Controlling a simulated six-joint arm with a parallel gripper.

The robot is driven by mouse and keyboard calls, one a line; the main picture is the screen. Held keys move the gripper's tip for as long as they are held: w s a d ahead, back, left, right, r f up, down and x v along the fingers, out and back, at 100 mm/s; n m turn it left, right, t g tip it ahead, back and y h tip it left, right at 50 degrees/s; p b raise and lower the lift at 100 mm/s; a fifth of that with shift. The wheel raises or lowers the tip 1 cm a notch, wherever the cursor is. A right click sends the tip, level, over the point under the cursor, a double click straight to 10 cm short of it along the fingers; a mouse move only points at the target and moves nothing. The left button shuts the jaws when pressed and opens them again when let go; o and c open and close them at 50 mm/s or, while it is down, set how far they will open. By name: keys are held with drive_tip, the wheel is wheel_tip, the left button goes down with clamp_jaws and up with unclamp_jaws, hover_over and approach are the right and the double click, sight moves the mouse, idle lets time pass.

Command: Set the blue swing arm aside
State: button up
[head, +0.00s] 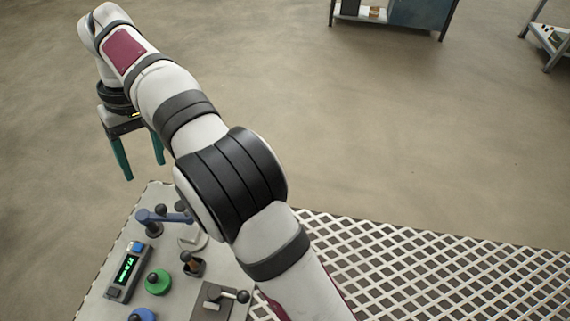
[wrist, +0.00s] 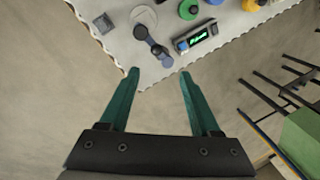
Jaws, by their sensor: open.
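The blue swing arm (head: 168,216) stands at the far left corner of the pale control table (head: 174,300). It is a flat blue bar with a rounded blue knob at one end and a dark pivot post at the other. My arm hides a little of the area beside it. It also shows in the wrist view (wrist: 154,45), just beyond my fingertips. My gripper (head: 143,170) has two teal fingers, open and empty, pointing down past the table's far edge.
A box with a green display (head: 125,270), a green button (head: 157,282), a blue button (head: 142,315), a joystick (head: 193,263) and a lever (head: 225,296) crowd the table. White metal grating (head: 430,262) lies right. A green block (wrist: 304,135) and dark racks show in the wrist view.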

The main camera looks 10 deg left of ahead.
drive_tip(key=w+d+r+m, duration=0.2)
drive_tip(key=d, duration=0.4)
drive_tip(key=w+d+r+m, duration=0.1)
drive_tip(key=d+r+m, duration=0.15)
drive_tip(key=d, duration=0.45)
drive_tip(key=s+d+m, duration=0.3)
drive_tip(key=d+m, duration=0.1)
drive_tip(key=d, duration=0.9)
drive_tip(key=shift+d+t, duration=0.25)
drive_tip(key=shift+t, duration=0.15)
drive_tip(key=shift+r+m, duration=0.1)
drive_tip(key=shift+m, duration=0.15)
